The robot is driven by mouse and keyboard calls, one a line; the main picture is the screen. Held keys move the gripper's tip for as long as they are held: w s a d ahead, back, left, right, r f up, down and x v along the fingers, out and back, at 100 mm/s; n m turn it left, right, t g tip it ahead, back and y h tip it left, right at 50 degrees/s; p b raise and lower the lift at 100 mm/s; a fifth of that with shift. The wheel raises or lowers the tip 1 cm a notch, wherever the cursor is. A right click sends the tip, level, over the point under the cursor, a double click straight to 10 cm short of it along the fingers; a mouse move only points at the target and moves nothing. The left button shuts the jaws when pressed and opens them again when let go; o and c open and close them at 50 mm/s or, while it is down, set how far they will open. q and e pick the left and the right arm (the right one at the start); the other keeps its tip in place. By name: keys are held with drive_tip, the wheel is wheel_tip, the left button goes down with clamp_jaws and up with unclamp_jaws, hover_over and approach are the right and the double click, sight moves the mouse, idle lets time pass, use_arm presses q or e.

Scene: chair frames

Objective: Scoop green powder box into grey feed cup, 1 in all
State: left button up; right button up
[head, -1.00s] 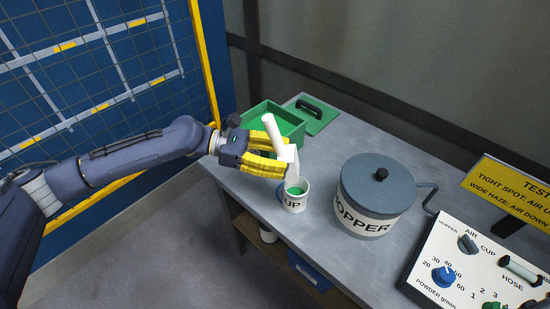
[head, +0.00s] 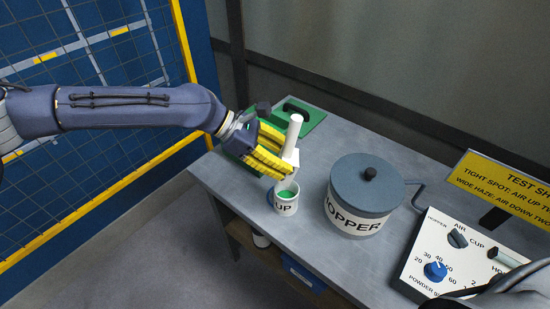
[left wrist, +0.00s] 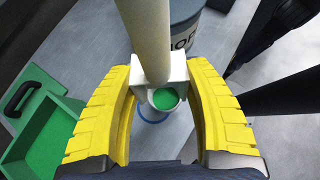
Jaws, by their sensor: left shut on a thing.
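My left gripper (head: 283,168) is shut on a white scoop (head: 296,130) and holds it above the cup, its handle nearly upright. The yellow fingers hide part of the scoop. The light feed cup (head: 287,209), lettered "UP" where visible, stands upright on the bench just below the scoop. The green powder box (left wrist: 58,112) stands open to the left in the left wrist view with green inside. In the head view my gripper mostly hides it.
A lidded hopper (head: 362,198) stands right of the cup. A control panel (head: 440,255) and yellow sign (head: 500,180) are at right. A mesh fence (head: 90,60) is at left.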

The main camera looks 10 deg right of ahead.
sight(296, 157)
use_arm(q)
drive_tip(key=d+y, duration=0.1)
drive_tip(key=y, duration=0.1)
drive_tip(key=shift+s+d+r+t+y, duration=0.1)
drive_tip(key=shift+s+d+t+y, duration=0.15)
drive_tip(key=shift+d+t+y, duration=0.1)
drive_tip(key=shift+s+d+t+y, duration=0.15)
drive_tip(key=shift+d+t+y, duration=0.1)
drive_tip(key=shift+d+y, duration=0.5)
drive_tip(key=shift+s+d+f+t+y, duration=0.15)
drive_tip(key=shift+d+f+t+y, duration=0.3)
drive_tip(key=shift+y, duration=0.7)
drive_tip(key=shift+s+d+f+t+y, duration=0.2)
drive_tip(key=shift+d+f+y, duration=0.3)
drive_tip(key=shift+y, duration=0.6)
drive_tip(key=shift+s+d+f+t+y, duration=0.15)
drive_tip(key=shift+d+f+t+y, duration=0.15)
drive_tip(key=shift+d+y, duration=0.6)
drive_tip(key=shift+a+y, duration=0.25)
drive_tip(key=shift+a, duration=0.05)
